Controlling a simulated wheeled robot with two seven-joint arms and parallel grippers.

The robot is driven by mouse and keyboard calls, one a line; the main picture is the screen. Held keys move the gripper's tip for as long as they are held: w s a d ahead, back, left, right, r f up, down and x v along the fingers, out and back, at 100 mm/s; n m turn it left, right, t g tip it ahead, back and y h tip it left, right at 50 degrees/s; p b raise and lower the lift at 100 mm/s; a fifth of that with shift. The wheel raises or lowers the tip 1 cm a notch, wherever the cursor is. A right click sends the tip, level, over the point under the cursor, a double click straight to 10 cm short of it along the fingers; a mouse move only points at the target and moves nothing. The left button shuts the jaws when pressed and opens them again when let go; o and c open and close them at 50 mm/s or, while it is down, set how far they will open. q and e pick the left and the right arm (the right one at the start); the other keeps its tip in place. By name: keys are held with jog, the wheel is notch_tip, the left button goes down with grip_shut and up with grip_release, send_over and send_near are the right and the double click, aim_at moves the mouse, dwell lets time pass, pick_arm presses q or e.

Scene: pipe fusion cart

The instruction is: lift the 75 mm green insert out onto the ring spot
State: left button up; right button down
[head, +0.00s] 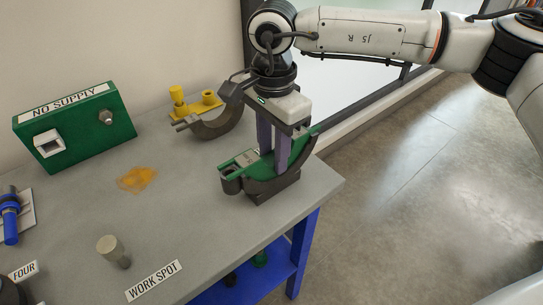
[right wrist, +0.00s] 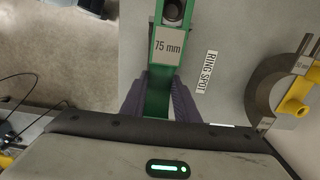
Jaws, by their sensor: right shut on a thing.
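The green insert (head: 240,165) is a curved piece in a dark half-round holder (head: 262,187) near the right end of the grey table. In the right wrist view, the green insert (right wrist: 158,78) carries a "75 mm" label. My right gripper (head: 274,160) points down with a purple-grey finger on each side of the insert and is shut on it; it also shows in the right wrist view (right wrist: 160,88). I cannot tell whether the insert is clear of the holder. The "RING SPOT" label (right wrist: 207,72) lies on the table beside it. My left gripper is not in view.
A dark half-ring (head: 218,127) with a yellow insert (head: 200,105) lies behind. A green "NO SUPPLY" box (head: 75,127), a blue tool (head: 10,217), a grey cylinder (head: 112,250) and the "WORK SPOT" label (head: 154,281) occupy the left and front. The middle is mostly clear.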

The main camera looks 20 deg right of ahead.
aim_at(273, 158)
jog(key=shift+r, duration=0.15)
jog(key=shift+r+p, duration=1.6)
jog(key=shift+r, duration=1.35)
